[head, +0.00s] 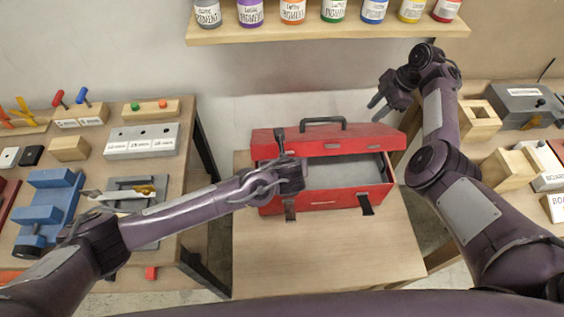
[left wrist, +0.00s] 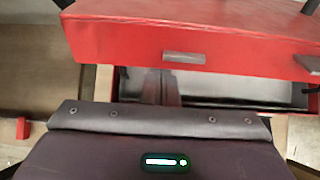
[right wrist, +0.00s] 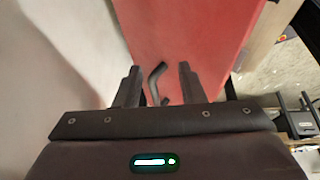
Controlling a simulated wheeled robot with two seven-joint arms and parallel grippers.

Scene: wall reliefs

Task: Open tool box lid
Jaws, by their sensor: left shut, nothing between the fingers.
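The red tool box (head: 325,199) stands on the middle table, its lid (head: 352,143) partly raised with a gap showing the grey interior. A black handle (head: 322,122) is on top of the lid. Two dark latches hang down at the front. My left gripper (head: 279,139) is shut and empty at the box's left front. In the left wrist view its fingers (left wrist: 160,86) reach into the gap below the lid's front edge (left wrist: 185,58). My right gripper (head: 376,106) is open beyond the box's right end. In the right wrist view the handle (right wrist: 156,82) appears between its fingers, apparently farther off.
A shelf (head: 330,31) with several paint jars is on the wall above. The left bench (head: 100,175) holds blocks, tools and a blue vise. The right bench holds wooden boxes (head: 508,168) and a grey device. The table in front of the box (head: 320,255) is clear.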

